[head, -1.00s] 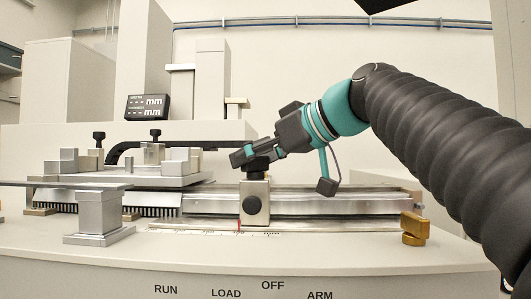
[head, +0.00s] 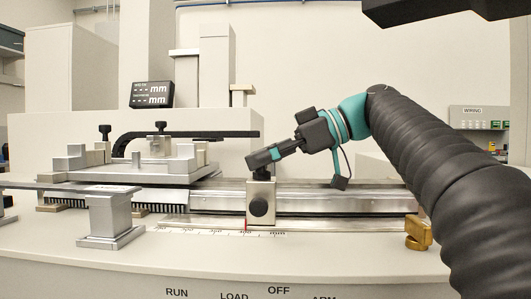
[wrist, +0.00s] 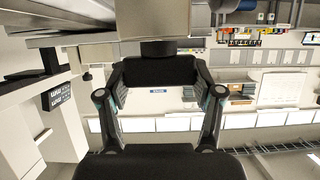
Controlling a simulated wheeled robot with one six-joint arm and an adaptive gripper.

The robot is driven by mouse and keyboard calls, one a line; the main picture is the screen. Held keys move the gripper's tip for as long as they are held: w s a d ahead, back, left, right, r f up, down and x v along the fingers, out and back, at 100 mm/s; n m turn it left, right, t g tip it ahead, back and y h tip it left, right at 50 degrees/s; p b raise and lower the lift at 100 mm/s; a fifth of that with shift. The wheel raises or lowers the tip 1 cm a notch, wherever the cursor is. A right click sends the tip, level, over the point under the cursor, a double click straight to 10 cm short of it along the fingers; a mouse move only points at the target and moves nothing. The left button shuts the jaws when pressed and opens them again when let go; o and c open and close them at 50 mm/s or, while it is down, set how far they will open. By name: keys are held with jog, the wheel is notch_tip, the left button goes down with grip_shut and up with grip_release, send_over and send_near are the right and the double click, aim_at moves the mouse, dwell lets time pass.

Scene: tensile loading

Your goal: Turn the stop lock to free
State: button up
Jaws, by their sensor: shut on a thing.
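The stop block (head: 261,191) is a pale metal block on the long rail. It has a round black knob (head: 259,207) on its front face and a dark top knob (head: 262,173) on its upper end. I cannot read a lock or free marking on it. My gripper (head: 262,160) is tilted down from the right and shut on the top knob, partly hiding it. In the wrist view the fingers (wrist: 158,72) meet at the dark top knob (wrist: 158,48), with the block (wrist: 153,20) beyond.
The metal rail (head: 340,198) runs left to right, with a brass piece (head: 418,233) near its right end. A stepped metal stage (head: 150,165) and black clamp bar (head: 190,134) stand left. A small display (head: 152,94) is behind. The bench front (head: 360,258) is clear.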

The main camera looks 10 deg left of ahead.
dwell(0.3)
jog(key=o, duration=1.2)
jog(key=shift+c, duration=0.2)
jog(key=v, duration=1.2)
jog(key=shift+f, duration=0.1)
